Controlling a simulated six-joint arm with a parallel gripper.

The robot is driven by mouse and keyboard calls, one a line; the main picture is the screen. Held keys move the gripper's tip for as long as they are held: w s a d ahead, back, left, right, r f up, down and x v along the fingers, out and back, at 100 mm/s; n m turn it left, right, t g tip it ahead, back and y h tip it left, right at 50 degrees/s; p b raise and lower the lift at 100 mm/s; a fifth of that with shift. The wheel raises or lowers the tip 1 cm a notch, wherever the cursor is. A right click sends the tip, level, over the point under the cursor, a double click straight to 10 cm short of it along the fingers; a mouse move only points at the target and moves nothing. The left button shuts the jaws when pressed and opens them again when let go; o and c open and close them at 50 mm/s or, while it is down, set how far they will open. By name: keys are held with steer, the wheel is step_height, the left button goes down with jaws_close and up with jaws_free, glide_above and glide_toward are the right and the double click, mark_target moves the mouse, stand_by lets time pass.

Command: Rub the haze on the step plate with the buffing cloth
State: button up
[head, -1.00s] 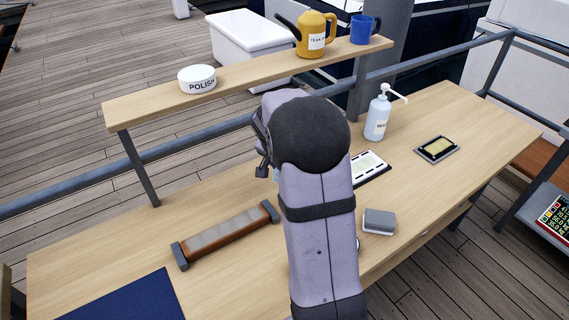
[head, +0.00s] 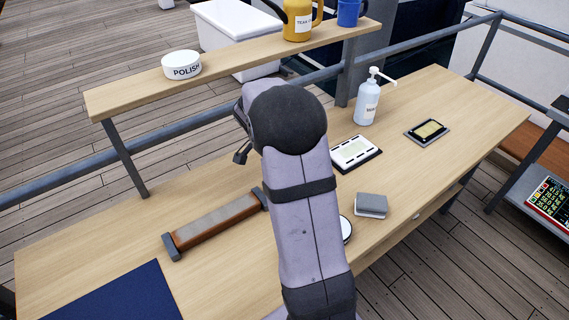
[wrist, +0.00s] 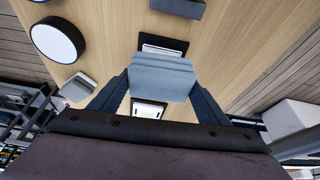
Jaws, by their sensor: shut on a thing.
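My gripper (wrist: 160,82) is shut on a folded blue-grey cloth (wrist: 161,72), which looks like the buffing cloth. The cloth hangs between both fingers, above the bench. In the head view my arm hides the gripper and the cloth. A wooden bar with a dull grey top and dark end brackets (head: 215,222) lies on the bench at left; it looks like the step plate. A dark grey end piece, probably its bracket, shows at the top of the wrist view (wrist: 180,6). The cloth appears apart from it. I cannot make out the haze clearly.
A grey block (head: 371,204), a round white disc (head: 346,229), a black-edged tray (head: 357,152), a small dark tray (head: 427,131) and a pump bottle (head: 368,101) stand at right. A navy mat (head: 115,295) lies front left. A raised shelf (head: 235,66) runs behind, bearing a polish tin (head: 181,65).

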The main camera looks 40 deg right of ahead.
step_height(320, 180, down, 5)
steer(key=b, duration=0.2)
steer(key=shift+f+b, duration=0.15)
steer(key=shift+b, duration=0.15)
steer(key=shift+d+f+p, duration=0.1)
steer(key=shift+d+p, duration=0.4)
steer(key=shift+d, duration=0.1)
steer(key=shift+c, duration=0.4)
steer(key=shift+d+p, duration=3.55)
steer(key=shift+d, duration=3.2)
steer(key=shift+d+p, duration=0.25)
steer(key=shift+p, duration=0.15)
steer(key=shift+a+f, duration=0.2)
steer(key=shift+a+f+b, duration=0.1)
steer(key=shift+a+b, duration=0.3)
steer(key=shift+b, duration=0.1)
steer(key=shift+a+b, duration=3.55)
steer(key=shift+a, duration=3.25)
steer(key=shift+a+r, duration=0.3)
steer(key=shift+r, duration=0.05)
steer(key=shift+d+r+p, duration=0.1)
steer(key=shift+r+p, duration=2.05)
steer(key=shift+r, duration=1.85)
